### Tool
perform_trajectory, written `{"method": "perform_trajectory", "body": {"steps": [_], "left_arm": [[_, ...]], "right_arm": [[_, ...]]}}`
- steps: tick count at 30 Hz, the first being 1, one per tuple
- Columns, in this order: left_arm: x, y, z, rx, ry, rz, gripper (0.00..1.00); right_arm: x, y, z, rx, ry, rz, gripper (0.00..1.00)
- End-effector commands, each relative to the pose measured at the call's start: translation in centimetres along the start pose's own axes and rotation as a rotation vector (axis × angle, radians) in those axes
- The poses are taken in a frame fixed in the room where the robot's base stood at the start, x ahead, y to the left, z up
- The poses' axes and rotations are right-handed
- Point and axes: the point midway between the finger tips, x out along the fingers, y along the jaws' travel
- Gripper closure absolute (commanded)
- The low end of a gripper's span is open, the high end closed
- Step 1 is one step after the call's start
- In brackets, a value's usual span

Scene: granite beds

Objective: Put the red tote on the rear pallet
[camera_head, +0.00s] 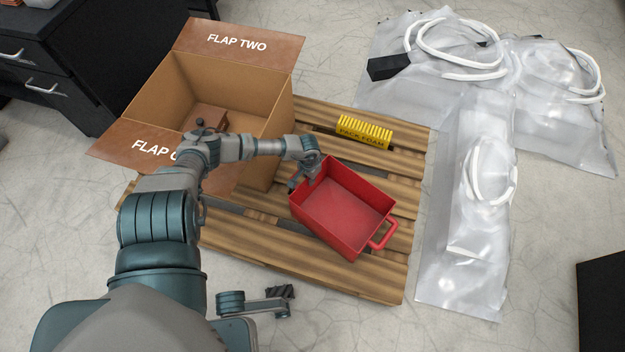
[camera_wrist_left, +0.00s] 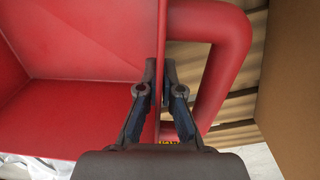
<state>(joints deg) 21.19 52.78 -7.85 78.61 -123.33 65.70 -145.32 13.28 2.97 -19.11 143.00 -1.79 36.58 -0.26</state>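The red tote (camera_head: 345,205) is an open bin with loop handles, upright over the wooden pallet (camera_head: 355,282) and turned at an angle to its slats. I cannot tell whether it touches the slats. My left gripper (camera_head: 309,176) is at the tote's left end. In the left wrist view my left gripper (camera_wrist_left: 161,75) has its fingers on both sides of the red tote's wall (camera_wrist_left: 162,40), closed on it, beside a handle (camera_wrist_left: 232,60). A small arm end with a dark tip (camera_head: 281,292), perhaps my right gripper, shows low in the head view; its fingers are unclear.
An open cardboard box (camera_head: 262,125) with spread flaps stands on the pallet's left part. A yellow ribbed foam piece (camera_head: 364,132) lies behind the tote. Plastic-wrapped bundles (camera_head: 465,215) lie on the floor to the right. A black drawer cabinet (camera_head: 75,70) stands at upper left.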

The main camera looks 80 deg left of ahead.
Motion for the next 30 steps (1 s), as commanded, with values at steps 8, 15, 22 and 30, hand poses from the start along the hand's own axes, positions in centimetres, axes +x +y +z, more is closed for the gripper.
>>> {"method": "perform_trajectory", "body": {"steps": [8,15,22,30], "left_arm": [[-0.1,0.0,0.0,0.001,0.001,-0.002,0.69],[-0.5,0.0,-0.1,0.001,0.002,-0.001,0.69],[-5.0,0.1,-0.4,0.005,0.012,0.002,0.69],[-10.5,0.1,-0.2,0.003,0.007,0.001,0.69]], "right_arm": [[-0.1,0.0,0.5,0.0,-0.007,0.001,0.6],[0.2,0.0,0.3,0.0,-0.001,-0.001,0.6],[0.0,0.1,-0.8,0.002,-0.047,0.016,0.6],[-0.8,0.3,-1.5,0.007,-0.115,0.041,0.6]]}}
